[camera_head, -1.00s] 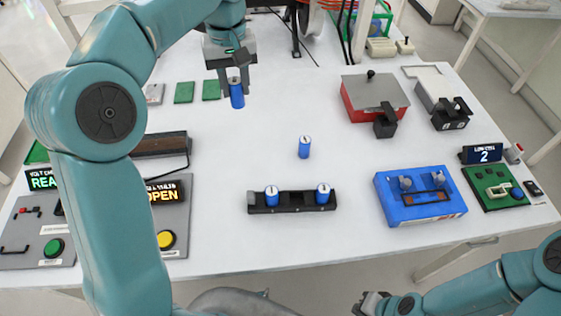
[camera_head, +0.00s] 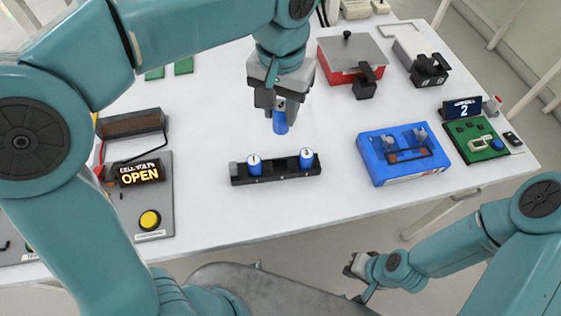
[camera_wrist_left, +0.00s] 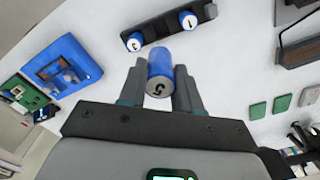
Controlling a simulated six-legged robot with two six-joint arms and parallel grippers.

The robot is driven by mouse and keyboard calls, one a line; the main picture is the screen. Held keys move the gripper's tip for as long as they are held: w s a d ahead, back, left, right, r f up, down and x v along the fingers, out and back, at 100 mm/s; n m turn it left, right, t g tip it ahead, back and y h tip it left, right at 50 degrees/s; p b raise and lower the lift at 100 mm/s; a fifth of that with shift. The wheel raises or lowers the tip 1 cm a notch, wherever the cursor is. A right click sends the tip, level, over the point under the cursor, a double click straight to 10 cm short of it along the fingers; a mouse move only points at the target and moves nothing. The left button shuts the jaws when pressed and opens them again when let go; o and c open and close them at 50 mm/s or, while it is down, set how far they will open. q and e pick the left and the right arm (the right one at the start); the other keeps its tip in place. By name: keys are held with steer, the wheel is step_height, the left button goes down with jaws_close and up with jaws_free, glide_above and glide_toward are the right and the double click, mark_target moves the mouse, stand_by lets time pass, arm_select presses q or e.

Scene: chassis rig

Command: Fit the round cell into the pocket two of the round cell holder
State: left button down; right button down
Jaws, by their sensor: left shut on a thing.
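My left gripper (camera_head: 280,106) is shut on a blue round cell (camera_head: 280,123), just behind the holder. In the left wrist view the cell (camera_wrist_left: 160,66) is between the fingers, its marked grey end toward the camera. The black round cell holder (camera_head: 240,174) lies near the table's front. It has a blue cell (camera_head: 254,166) marked 1 toward its left and another blue cell (camera_head: 306,159) marked 3 toward its right; the pocket between them looks empty. The held cell is apart from the holder. My right gripper (camera_head: 357,267) is low, beyond the table's front edge; its jaw opening is unclear.
A blue fixture (camera_head: 374,172) and a green board (camera_head: 475,152) stand right of the holder. A red box with a grey lid (camera_head: 340,73) is behind them. A panel with a yellow button (camera_head: 150,220) and an OPEN display (camera_head: 138,173) is at left. Table around the holder is clear.

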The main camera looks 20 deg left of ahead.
arm_select(q)
step_height(320, 180, down, 17)
steer(key=shift+w+r+b, duration=0.1)
steer(key=shift+b, duration=0.4)
steer(key=shift+r, duration=0.1)
steer(key=c, duration=1.2)
jaws_free()
steer(key=shift+f, duration=0.25)
steer(key=o, duration=0.4)
steer(key=shift+r, duration=0.1)
